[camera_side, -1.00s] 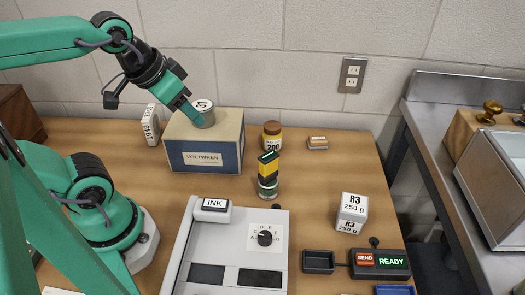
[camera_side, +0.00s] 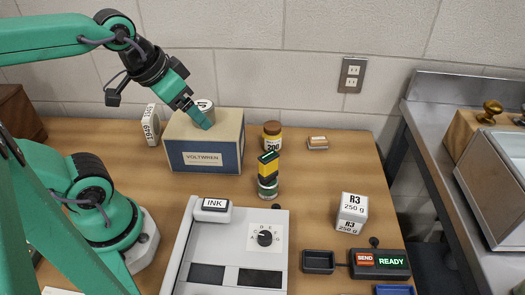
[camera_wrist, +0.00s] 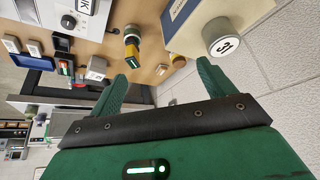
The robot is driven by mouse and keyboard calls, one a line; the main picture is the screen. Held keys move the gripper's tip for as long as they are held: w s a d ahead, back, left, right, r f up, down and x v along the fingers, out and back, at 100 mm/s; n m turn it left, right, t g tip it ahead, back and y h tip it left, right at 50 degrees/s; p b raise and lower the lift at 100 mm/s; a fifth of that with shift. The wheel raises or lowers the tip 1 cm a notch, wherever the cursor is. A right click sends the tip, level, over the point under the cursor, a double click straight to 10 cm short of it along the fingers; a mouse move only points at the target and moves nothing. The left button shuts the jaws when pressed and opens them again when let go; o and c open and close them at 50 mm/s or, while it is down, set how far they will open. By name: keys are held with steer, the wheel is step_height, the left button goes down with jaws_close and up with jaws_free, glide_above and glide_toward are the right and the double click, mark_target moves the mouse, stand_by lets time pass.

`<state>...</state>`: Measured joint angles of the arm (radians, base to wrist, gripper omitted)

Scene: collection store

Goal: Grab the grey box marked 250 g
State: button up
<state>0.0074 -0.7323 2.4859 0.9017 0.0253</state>
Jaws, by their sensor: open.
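The grey box (camera_side: 352,213) marked R3 250 g stands upright on the right part of the table in the side view, behind the SEND/READY device. It looks like the small pale box (camera_wrist: 96,68) at the left in the wrist view, its lettering too small to read. My gripper (camera_side: 202,119) is far to its left, raised in front of the white-topped cylinder on the cardboard box. In the wrist view the green jaws of my gripper (camera_wrist: 162,88) are spread, with nothing between them. Whether a finger touches the cylinder cannot be told.
The VOLTWREN box (camera_side: 228,135) bears the cylinder (camera_side: 206,104). A striped yellow-green stack (camera_side: 268,175) and a brown jar (camera_side: 272,135) stand between my gripper and the grey box. Table is clear behind the grey box.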

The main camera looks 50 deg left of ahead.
steer(key=w+d+r+m+g, duration=0.1)
steer(key=w+d+m+g, duration=0.1)
steer(key=w+d+m, duration=0.45)
steer(key=m+g, duration=0.4)
steer(key=m, duration=1.8)
glide_above(355, 204)
step_height(355, 204, down, 16)
steer(key=shift+d+f+m, duration=0.15)
steer(key=shift+f+m, duration=0.1)
steer(key=shift+f, duration=3.9)
steer(key=c, duration=1.2)
